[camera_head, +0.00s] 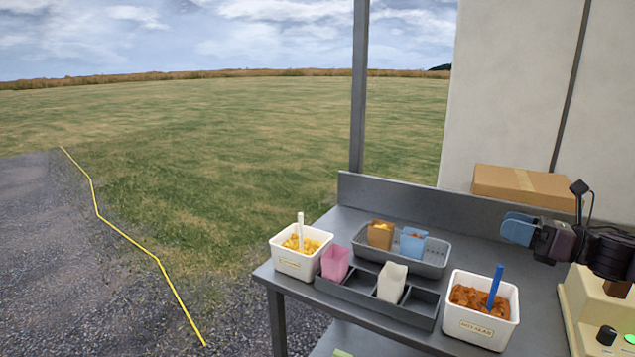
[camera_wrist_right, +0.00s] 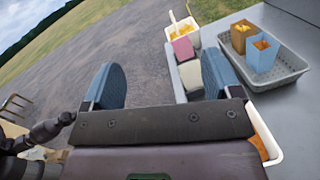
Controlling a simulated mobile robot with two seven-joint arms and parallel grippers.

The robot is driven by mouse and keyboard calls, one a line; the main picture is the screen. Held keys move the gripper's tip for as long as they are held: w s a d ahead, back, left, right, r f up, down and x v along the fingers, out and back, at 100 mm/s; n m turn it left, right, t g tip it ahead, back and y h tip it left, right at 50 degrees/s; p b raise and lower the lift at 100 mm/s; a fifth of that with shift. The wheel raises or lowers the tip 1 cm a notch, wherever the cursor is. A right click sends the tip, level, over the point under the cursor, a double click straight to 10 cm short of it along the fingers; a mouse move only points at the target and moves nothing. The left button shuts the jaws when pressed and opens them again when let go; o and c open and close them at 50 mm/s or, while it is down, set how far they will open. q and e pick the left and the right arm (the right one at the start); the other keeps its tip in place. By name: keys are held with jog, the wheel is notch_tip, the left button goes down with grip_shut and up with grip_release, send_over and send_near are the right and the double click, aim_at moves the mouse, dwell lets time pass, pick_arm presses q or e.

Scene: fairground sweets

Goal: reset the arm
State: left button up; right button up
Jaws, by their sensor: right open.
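My right gripper (camera_head: 518,230) with blue finger pads is raised above the right part of the table in the head view. In the right wrist view my right gripper (camera_wrist_right: 163,84) shows its two blue pads wide apart, with nothing between them. It is clear of the trays and tubs. My left gripper is in neither view.
The grey table (camera_head: 400,213) bears a white tub of yellow food (camera_head: 283,262), a white tub of reddish-brown food (camera_head: 463,331), a divided tray (camera_head: 345,296) with pink and white cups, and a grey tray (camera_head: 437,262) with brown and blue cups. A cardboard box (camera_head: 520,180) stands behind.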

jog(key=a+f+m+t+h, duration=0.4)
jog(key=a+f+m, duration=0.3)
jog(key=m, duration=0.9)
jog(key=s+a+f+m+h+b, duration=0.1)
jog(key=s+a+f+m+h, duration=0.15)
jog(key=f+m, duration=0.4)
jog(key=s+a+f+m+h+b, duration=0.1)
jog(key=s+a+f+m+h, duration=0.15)
jog(key=f+m, duration=0.4)
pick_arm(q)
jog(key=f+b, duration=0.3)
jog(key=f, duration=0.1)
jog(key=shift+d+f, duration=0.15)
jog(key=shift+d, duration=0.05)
pick_arm(e)
jog(key=s+f+m+g+h, duration=0.2)
jog(key=s+f+m, duration=0.5)
jog(key=s+f, duration=0.5)
jog(key=s+d+f+m+g+h, duration=0.1)
jog(key=s+f+m, duration=0.5)
jog(key=s+f, duration=0.6)
jog(key=s+g+h, duration=0.1)
jog(key=s+h, duration=0.1)
jog(key=s, duration=0.1)
jog(key=shift+s+d+f+m+h, duration=0.3)
jog(key=shift+s+f+m+h, duration=0.05)
jog(key=shift+f+m+h, duration=0.05)
